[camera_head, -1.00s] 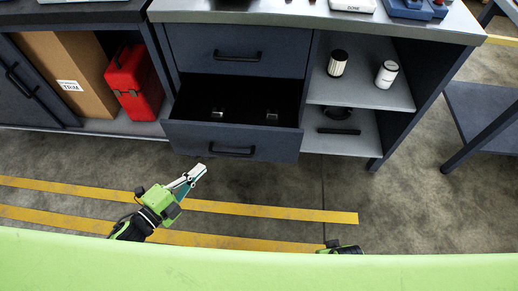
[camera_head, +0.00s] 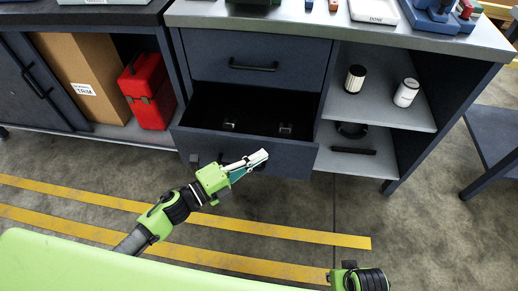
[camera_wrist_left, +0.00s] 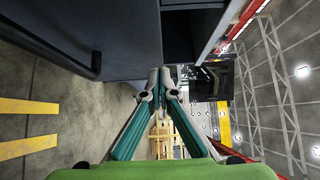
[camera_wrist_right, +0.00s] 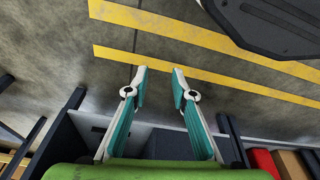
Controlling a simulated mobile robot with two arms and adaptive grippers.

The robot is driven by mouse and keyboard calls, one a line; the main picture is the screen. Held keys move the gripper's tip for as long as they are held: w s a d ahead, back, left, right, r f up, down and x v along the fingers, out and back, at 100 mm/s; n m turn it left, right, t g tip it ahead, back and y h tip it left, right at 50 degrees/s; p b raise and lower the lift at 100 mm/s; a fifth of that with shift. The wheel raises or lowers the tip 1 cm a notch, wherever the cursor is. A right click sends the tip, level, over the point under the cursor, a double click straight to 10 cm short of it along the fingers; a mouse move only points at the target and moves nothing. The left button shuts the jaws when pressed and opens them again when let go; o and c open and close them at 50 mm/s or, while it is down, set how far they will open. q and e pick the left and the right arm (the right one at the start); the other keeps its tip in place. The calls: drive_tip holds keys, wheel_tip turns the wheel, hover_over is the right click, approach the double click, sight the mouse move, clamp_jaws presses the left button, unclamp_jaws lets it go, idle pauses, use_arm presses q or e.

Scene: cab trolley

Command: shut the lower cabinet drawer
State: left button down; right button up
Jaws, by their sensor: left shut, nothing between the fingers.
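The lower drawer (camera_head: 290,160) of the dark blue-grey cabinet stands open. Its inside is dark, with two small metallic items in it. My left gripper (camera_head: 262,157) is shut and empty, its tips in front of the drawer front and overlapping its handle in the head view. I cannot tell whether they touch it. The left wrist view shows the shut fingertips (camera_wrist_left: 160,76) beside a dark panel. My right gripper (camera_wrist_right: 159,72) is open and empty in its wrist view, over the floor; in the head view only part of my right arm shows at the bottom.
The upper drawer (camera_head: 261,65) is closed. A red case (camera_head: 146,92) and a cardboard box (camera_head: 78,75) stand at left. The floor with yellow stripes (camera_head: 300,233) is clear.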

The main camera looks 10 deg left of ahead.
sight(270, 143)
use_arm(q)
drive_tip(key=shift+w, duration=1.45)
use_arm(e)
drive_tip(key=shift+w+r, duration=0.2)
drive_tip(key=shift+r, duration=0.4)
use_arm(q)
drive_tip(key=shift+w, duration=0.1)
use_arm(e)
drive_tip(key=shift+f, duration=0.1)
